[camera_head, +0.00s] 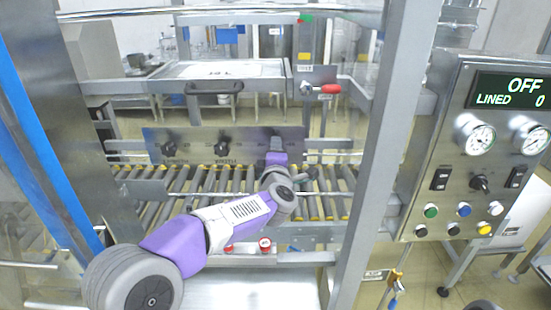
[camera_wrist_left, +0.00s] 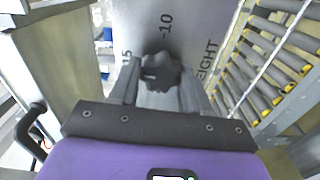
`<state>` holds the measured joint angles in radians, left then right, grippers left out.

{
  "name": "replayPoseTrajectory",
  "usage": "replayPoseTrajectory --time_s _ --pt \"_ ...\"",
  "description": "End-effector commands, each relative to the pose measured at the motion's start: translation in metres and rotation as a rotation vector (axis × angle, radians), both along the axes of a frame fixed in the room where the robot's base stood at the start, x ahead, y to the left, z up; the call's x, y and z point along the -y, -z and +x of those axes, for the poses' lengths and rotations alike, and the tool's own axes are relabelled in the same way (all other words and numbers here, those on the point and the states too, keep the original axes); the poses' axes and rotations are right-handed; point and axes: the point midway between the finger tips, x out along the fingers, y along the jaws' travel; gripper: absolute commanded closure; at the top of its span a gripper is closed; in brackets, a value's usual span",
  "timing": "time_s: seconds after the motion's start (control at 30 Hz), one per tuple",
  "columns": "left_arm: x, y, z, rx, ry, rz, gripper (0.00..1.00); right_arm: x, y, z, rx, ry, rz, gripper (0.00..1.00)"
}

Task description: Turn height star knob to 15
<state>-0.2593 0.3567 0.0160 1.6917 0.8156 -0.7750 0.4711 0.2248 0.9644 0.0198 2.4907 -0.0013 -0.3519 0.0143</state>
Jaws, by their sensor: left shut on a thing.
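The height star knob (camera_wrist_left: 162,72) is a dark lobed knob on a grey metal plate, shown in the left wrist view with the marks "15", "-10" and "HEIGHT" around it. My left gripper (camera_wrist_left: 158,88) has a finger on each side of the knob and is shut on it. In the head view my left gripper (camera_head: 277,158) reaches the right end of the metal panel (camera_head: 195,140), and its body hides the height knob there. Two other dark star knobs, the left one (camera_head: 168,149) and the width one (camera_head: 222,145), sit on the same panel. My right gripper is not in view.
A roller conveyor (camera_head: 150,212) runs below the panel. A steel post (camera_head: 375,150) stands to the right of my left arm. A control box (camera_head: 460,130) on the right reads "OFF" and "LINED 0". A red-handled lever (camera_head: 330,89) is above the panel.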

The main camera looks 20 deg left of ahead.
Motion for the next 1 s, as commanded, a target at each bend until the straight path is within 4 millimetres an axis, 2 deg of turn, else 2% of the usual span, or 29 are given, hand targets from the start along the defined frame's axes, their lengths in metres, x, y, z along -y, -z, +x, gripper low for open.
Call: replayPoseTrajectory --time_s 0.63,0.67,0.8,1.0 --pt "0.0 -0.0001 0.0001 0.014 0.0 -0.05 0.83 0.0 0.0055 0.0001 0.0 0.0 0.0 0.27" --pt "0.0 -0.0001 0.0 0.014 0.0 -0.049 0.5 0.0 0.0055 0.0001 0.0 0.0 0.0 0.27" --pt "0.0 -0.0001 0.0 0.014 0.0 -0.049 0.28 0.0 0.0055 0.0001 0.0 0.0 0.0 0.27" --pt "0.0 0.0 0.0 0.014 0.0 -0.048 0.27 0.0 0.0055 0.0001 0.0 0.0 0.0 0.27"
